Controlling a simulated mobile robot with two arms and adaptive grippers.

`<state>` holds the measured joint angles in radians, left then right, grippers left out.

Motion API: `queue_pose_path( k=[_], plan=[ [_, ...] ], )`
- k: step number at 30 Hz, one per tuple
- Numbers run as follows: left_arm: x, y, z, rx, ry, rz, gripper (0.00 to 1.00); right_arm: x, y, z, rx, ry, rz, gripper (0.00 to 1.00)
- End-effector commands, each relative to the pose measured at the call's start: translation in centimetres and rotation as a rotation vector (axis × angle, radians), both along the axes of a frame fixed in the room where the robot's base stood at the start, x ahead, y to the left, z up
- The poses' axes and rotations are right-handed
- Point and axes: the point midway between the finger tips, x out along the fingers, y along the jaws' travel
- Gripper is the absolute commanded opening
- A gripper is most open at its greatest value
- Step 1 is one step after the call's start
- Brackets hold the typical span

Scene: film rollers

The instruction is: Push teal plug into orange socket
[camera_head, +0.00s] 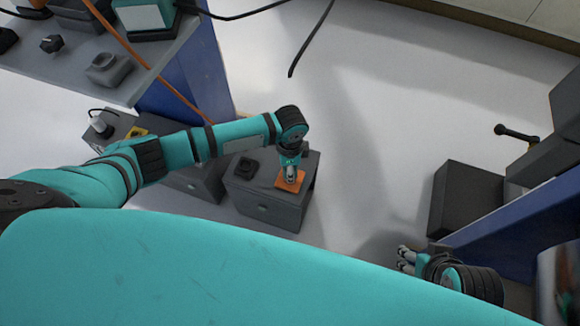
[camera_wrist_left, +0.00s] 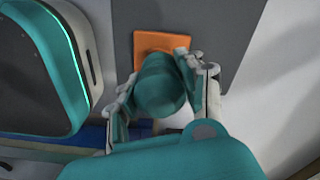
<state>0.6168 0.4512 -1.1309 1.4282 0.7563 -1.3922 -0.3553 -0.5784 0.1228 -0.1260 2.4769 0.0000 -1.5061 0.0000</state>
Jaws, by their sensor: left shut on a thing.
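The orange socket (camera_head: 291,184) is a flat square plate on top of a dark grey box, near the middle of the head view. It also shows in the left wrist view (camera_wrist_left: 160,41), partly covered by the plug. The teal plug (camera_wrist_left: 158,88) is a rounded teal piece between my left gripper's fingers. My left gripper (camera_head: 290,174) points down over the orange socket and is shut on the plug. I cannot tell whether the plug touches or enters the socket. My right gripper (camera_head: 403,259) is at the lower right, its fingers apart and empty, far from the socket.
The dark grey box (camera_head: 262,207) also bears a small dark fitting (camera_head: 248,165) left of the socket. A grey shelf (camera_head: 130,85) with dark parts stands at the upper left. Another dark box (camera_head: 465,200) stands at the right. The pale floor between is clear.

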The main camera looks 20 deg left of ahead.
Motion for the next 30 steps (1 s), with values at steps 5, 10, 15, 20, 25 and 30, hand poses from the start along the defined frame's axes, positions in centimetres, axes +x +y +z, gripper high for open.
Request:
queue_pose_path(
  k=[5,10,15,20,25,30],
  plan=[
    [0.0,0.0,0.0,-0.001,0.000,0.000,0.00,-0.4,-0.1,0.0,-0.004,0.022,-0.002,0.40],
    [0.0,0.0,0.0,-0.001,0.000,0.000,0.00,-0.9,-0.3,0.0,-0.009,0.045,-0.005,0.40],
    [0.0,0.0,0.0,-0.001,0.000,0.000,0.00,-1.2,-0.4,0.0,-0.011,0.063,-0.007,0.40],
    [0.0,0.0,0.0,-0.001,0.000,0.000,0.00,-1.5,-0.4,-0.1,-0.012,0.074,-0.010,0.40],
    [0.0,0.0,-0.2,-0.001,0.000,0.000,0.00,-1.3,-0.4,-0.1,-0.010,0.068,-0.010,0.40],
    [0.0,0.0,-0.4,-0.001,0.000,0.000,0.00,-1.0,-0.3,-0.1,-0.006,0.048,-0.009,0.40]
  ],
)
